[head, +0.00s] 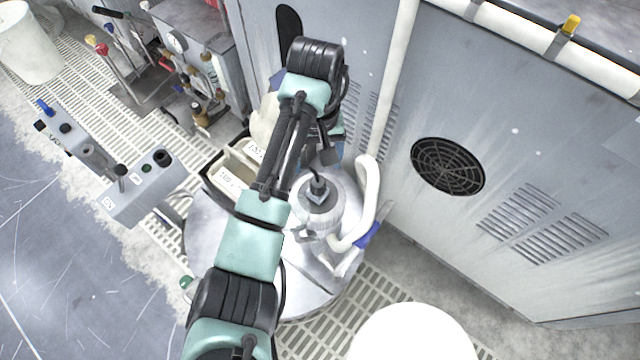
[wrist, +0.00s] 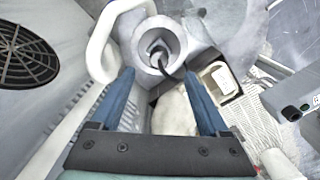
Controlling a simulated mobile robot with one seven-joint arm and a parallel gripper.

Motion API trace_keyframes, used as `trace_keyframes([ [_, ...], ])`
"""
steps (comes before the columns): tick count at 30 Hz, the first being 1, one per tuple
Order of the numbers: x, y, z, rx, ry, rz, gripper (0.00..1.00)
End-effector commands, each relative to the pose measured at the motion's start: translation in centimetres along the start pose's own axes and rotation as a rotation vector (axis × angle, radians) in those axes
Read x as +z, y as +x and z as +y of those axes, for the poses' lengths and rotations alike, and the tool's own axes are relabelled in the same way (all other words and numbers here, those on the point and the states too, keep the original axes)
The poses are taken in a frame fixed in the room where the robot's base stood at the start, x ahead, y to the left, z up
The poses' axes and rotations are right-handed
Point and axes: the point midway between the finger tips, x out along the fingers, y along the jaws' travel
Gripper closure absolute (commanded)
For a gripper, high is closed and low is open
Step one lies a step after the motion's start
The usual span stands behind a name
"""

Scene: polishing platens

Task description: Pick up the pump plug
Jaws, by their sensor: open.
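The pump plug (head: 318,189), a small grey and black piece, sits in the round top opening of a pale grey cylindrical body on the round metal table. In the wrist view the plug (wrist: 157,50) lies inside that opening, with a dark cable running from it. My gripper (wrist: 160,77) shows as two blue fingers spread apart, with nothing held between them. The plug appears beyond the fingertips, between their lines. In the head view my arm hides most of the gripper.
A white hose (head: 369,200) curves beside the cylinder's right side. Labelled bins (head: 222,184) stand on the table (head: 205,225) to the left. A pale rounded thing (wrist: 173,113) lies between the fingers' view. A grey cabinet wall (head: 400,120) closes off the right.

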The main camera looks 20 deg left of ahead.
Motion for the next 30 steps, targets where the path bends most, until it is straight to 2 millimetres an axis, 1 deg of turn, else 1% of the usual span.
trace_keyframes([
  [1, 0.0, 1.4, -0.1, -0.001, -0.001, -0.003, 0.21],
  [3, 0.0, 2.6, -0.1, -0.001, -0.001, -0.001, 0.21],
  [6, -0.1, 3.8, 0.0, 0.000, 0.000, 0.001, 0.21],
  [14, -0.2, 5.3, 0.0, 0.000, 0.001, 0.003, 0.21],
  [22, -0.3, 9.3, 0.1, -0.001, 0.001, 0.002, 0.21],
  [24, -0.3, 9.7, 0.1, 0.001, 0.001, 0.004, 0.21],
  [30, -0.3, 9.6, 0.1, 0.001, 0.001, 0.005, 0.21],
])
